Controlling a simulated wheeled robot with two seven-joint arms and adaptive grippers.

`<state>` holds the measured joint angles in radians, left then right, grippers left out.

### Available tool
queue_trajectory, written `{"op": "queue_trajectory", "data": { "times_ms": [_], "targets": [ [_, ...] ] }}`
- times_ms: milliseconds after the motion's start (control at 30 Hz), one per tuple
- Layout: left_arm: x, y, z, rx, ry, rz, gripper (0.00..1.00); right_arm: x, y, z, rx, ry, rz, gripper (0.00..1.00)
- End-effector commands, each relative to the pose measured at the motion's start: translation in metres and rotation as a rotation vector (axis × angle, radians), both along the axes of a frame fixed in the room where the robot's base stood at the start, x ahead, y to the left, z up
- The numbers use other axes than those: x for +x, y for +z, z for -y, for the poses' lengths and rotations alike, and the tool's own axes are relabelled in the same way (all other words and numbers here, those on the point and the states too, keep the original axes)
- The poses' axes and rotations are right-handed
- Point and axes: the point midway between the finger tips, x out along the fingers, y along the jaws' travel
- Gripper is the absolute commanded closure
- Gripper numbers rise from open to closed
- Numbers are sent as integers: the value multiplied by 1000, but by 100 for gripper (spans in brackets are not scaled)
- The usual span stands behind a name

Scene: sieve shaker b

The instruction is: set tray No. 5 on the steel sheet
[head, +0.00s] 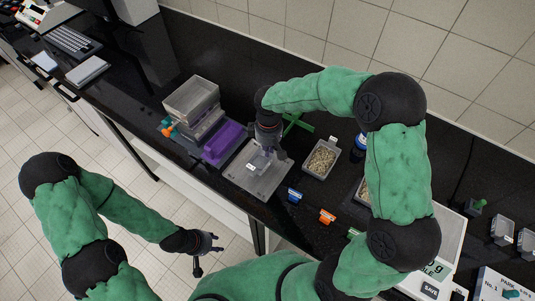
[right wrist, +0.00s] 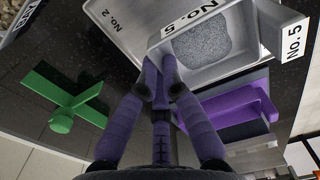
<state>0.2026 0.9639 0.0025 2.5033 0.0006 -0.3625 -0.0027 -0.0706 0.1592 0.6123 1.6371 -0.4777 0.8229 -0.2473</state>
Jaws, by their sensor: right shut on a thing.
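Tray No. 5 (right wrist: 235,62) is a small grey tray with No. 5 labels and grey powder inside. My right gripper (right wrist: 160,68) is shut on its wall. In the head view this gripper (head: 265,150) is over the grey steel sheet (head: 239,176) and largely hides the tray. In the right wrist view, a grey surface marked No. 2 (right wrist: 112,22) lies behind the tray. I cannot tell whether the tray touches the sheet. My left gripper (head: 205,253) looks open and empty, out over the floor in front of the bench.
Stacked grey containers (head: 192,100) and a purple block (head: 225,141) stand left of the sheet. A tray of grains (head: 321,159) and a green cross-shaped piece (head: 298,123) lie to the right and behind. Blue (head: 294,195) and orange (head: 327,216) pieces lie near the front edge.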

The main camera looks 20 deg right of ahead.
Motion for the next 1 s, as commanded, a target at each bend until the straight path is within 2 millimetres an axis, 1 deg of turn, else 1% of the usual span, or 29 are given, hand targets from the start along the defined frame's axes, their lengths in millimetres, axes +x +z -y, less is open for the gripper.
{"op": "queue_trajectory", "data": {
  "times_ms": [33,167,267,400,500,733,867,967,1000],
  "targets": [
    [0,-1,0,0,0,0,60,3,-4,0,0,-1,0,100],
    [0,-1,0,0,0,0,60,7,-8,1,1,0,1,100],
    [0,-3,0,0,0,0,60,12,-15,1,1,-1,1,100],
    [0,-7,0,0,0,0,60,10,-35,1,0,1,-2,100],
    [0,-8,0,0,0,0,60,11,-43,1,0,1,0,100],
    [0,-8,0,0,0,0,60,11,-43,1,0,0,1,100],
    [0,-10,0,0,0,0,60,11,-46,1,1,0,1,100],
    [0,-10,0,0,0,0,60,11,-46,1,1,0,1,74],
    [0,-10,0,0,0,0,60,11,-46,1,1,0,1,70]
  ]
}}
